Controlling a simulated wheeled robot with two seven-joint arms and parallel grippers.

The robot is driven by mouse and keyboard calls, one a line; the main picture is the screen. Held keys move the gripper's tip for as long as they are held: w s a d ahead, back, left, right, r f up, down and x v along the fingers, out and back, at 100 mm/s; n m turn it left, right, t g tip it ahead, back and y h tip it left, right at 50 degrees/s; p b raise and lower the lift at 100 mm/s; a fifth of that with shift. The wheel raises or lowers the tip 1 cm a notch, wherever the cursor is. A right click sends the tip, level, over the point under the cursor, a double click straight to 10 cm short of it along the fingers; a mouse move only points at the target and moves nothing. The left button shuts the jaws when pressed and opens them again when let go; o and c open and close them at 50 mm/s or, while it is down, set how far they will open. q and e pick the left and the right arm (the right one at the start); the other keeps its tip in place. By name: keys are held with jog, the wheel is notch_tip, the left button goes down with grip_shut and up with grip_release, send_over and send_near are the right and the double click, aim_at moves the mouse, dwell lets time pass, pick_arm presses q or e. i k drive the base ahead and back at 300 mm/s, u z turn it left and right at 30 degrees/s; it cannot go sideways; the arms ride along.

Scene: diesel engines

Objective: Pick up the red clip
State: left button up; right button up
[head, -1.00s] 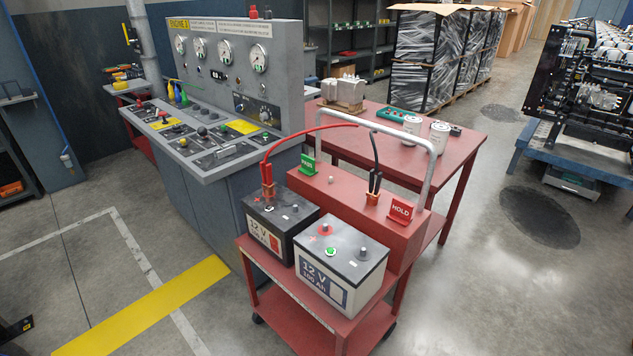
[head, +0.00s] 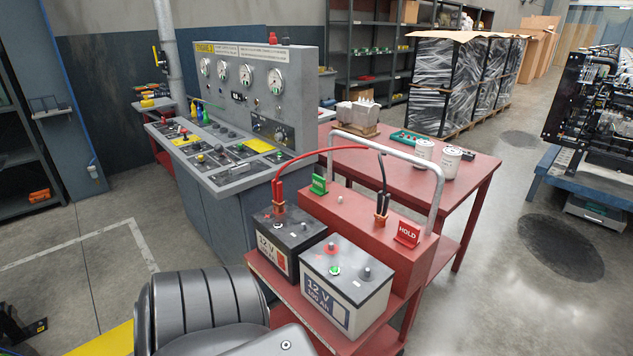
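The red clip (head: 279,190) stands upright with its copper jaws down at the dark-topped battery (head: 293,231) on the red cart. Whether the jaws grip a terminal is too small to tell. A red cable arcs from it to the right, toward the black clip (head: 382,203), which stands at the cart's raised red box (head: 345,212). A dark grey link of my own arm fills the lower left middle, in front of the cart. No fingers of either gripper show, and nothing of mine touches the red clip.
A white battery (head: 345,283) stands in front of the dark one. A green sign (head: 319,184), a red HOLD sign (head: 408,233) and a grey tube handle (head: 437,190) rise from the cart. The control console (head: 222,165) stands close behind left. Floor at right is open.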

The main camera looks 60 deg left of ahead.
aim_at(278, 200)
jog(key=i, duration=1.75)
jog(key=u, duration=2)
